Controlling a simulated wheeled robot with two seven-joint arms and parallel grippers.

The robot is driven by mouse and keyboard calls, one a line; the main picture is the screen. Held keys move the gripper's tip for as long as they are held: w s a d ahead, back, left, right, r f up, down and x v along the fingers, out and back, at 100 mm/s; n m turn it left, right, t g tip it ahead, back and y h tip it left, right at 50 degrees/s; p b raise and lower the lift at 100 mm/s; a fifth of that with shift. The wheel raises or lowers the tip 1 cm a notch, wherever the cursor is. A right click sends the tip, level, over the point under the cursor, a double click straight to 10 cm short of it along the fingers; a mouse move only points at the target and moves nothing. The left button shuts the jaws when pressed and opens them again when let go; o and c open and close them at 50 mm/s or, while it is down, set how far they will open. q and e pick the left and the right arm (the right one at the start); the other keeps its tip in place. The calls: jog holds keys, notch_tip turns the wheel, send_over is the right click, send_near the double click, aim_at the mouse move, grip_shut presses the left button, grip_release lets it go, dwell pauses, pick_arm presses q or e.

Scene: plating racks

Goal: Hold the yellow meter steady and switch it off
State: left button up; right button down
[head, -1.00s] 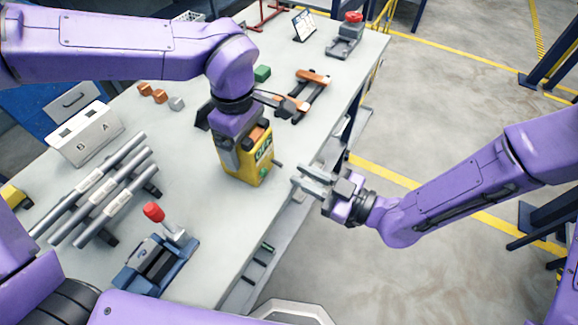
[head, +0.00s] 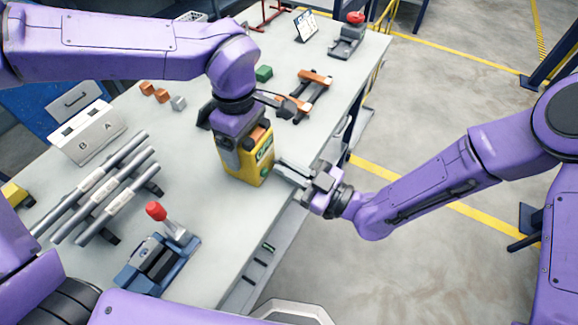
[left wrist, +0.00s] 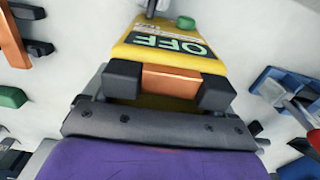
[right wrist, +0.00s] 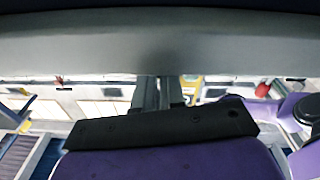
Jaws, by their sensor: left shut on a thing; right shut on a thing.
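The yellow meter (head: 237,167) stands upright near the table's right edge. My left gripper (left wrist: 168,84) is shut on its orange handle (left wrist: 171,82) from above. In the left wrist view its display (left wrist: 168,45) reads OFF, with a green round part (left wrist: 186,22) beyond the face. My right gripper (head: 281,167) is at the meter's right side, fingers together. It is shut on the meter's small side switch, which the fingers hide. The fingers also show, close together, in the right wrist view (right wrist: 160,85).
A blue device with a red-topped lever (head: 157,212) and a rack of grey bars (head: 103,190) lie left of the meter. A white box marked A and B (head: 88,133) and an orange-ended clamp (head: 305,95) are farther back. The table between them is mostly clear.

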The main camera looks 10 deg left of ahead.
jog(key=shift+f, duration=0.1)
jog(key=c, duration=1.5)
grip_release()
jog(key=shift+d, duration=0.15)
jog(key=v, duration=1.1)
jog(key=shift+s+d+f, duration=0.15)
jog(key=shift+d+f, duration=0.1)
jog(key=shift+d, duration=0.1)
pick_arm(q)
jog(key=o, duration=1.2)
jog(key=shift+c, duration=0.2)
